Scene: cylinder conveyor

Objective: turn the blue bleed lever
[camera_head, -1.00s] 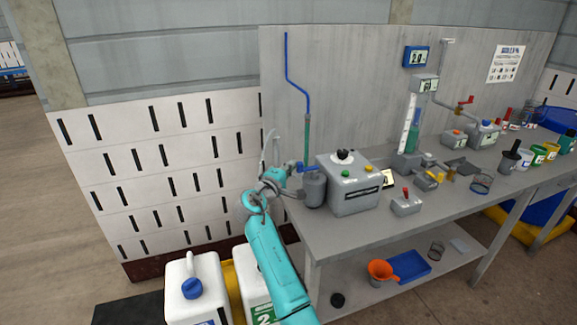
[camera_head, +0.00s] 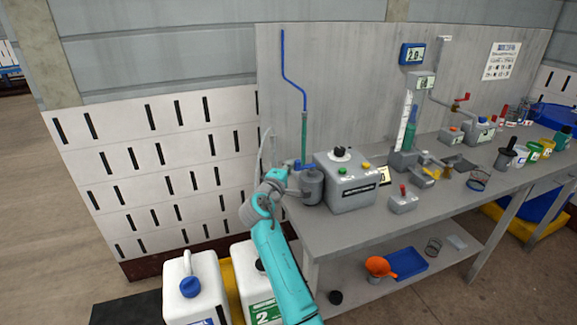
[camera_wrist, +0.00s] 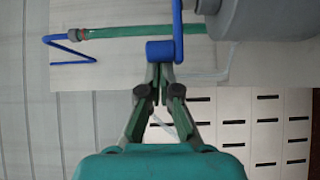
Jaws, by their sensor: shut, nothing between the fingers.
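The blue bleed lever (camera_wrist: 160,51) shows in the wrist view as a thin blue arm with a thick rounded end, just beyond my fingertips. In the head view a small part of the blue lever (camera_head: 298,165) shows atop the grey cylindrical vessel (camera_head: 312,187), left of the grey box. My gripper (camera_wrist: 158,84) is shut and empty, its tips close below the lever's thick end; I cannot tell whether they touch it. The grey vessel (camera_wrist: 270,20) also shows at upper right in the wrist view.
A green hose and blue pipe (camera_head: 285,70) rise along the back panel. The grey box (camera_head: 345,185) with knobs stands right of the vessel on the grey bench (camera_head: 330,232). White canisters (camera_head: 197,290) stand below, left of my arm.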

